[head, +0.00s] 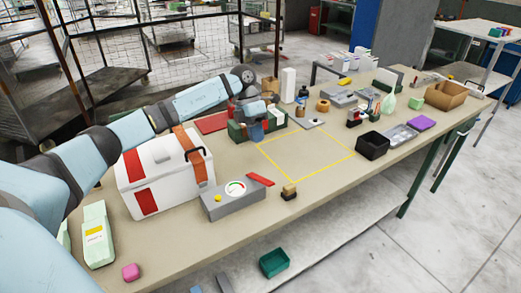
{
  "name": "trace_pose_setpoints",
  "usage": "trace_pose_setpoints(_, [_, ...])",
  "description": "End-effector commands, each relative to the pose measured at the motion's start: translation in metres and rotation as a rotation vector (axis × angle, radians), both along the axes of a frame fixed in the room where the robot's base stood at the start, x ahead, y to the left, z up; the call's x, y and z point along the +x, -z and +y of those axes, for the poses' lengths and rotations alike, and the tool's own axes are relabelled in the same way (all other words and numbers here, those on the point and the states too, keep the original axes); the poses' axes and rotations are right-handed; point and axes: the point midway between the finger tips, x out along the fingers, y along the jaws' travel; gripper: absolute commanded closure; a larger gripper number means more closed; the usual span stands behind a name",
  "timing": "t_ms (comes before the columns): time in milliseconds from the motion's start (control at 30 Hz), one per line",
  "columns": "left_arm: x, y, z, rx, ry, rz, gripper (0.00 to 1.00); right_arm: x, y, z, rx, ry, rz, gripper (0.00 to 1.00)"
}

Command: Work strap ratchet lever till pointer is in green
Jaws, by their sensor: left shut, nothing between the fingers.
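A grey ratchet unit (228,201) sits on the bench at front centre, with a round white dial (235,188) and a yellow knob. A red lever (261,180) sticks out at its right end, tilted slightly. The dial's pointer is too small to read against the green part. An orange strap (190,150) runs over a white chest (142,174) with red bands, behind the unit. My left gripper (257,130) is shut and empty, behind and above the lever, apart from it, in front of a dark green box. My right gripper is out of view.
A yellow-outlined area (310,155) is clear at mid-bench. A small wood-and-black block (289,191) stands right of the lever. A black bin (372,145) and a cardboard box (445,97) stand further right. Green-white cartons (97,236) and a pink block (130,272) lie front left.

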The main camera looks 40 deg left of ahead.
Motion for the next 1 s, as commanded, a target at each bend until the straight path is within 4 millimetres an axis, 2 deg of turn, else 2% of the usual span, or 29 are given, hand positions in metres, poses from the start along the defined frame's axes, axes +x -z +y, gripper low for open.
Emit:
trace_pose_setpoints(400, [-0.016,0.075,-0.036,-0.003,0.001,0.004,1.00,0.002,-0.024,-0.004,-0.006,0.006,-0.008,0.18])
trace_pose_setpoints(600, [-0.020,0.101,-0.048,-0.003,0.001,0.002,1.00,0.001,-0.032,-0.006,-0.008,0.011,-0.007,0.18])
trace_pose_setpoints(800, [-0.022,0.113,-0.052,-0.002,0.001,0.001,1.00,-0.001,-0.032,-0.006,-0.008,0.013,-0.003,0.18])
trace_pose_setpoints(1000, [-0.022,0.114,-0.052,-0.001,0.001,0.000,1.00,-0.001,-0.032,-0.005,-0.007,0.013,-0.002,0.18])
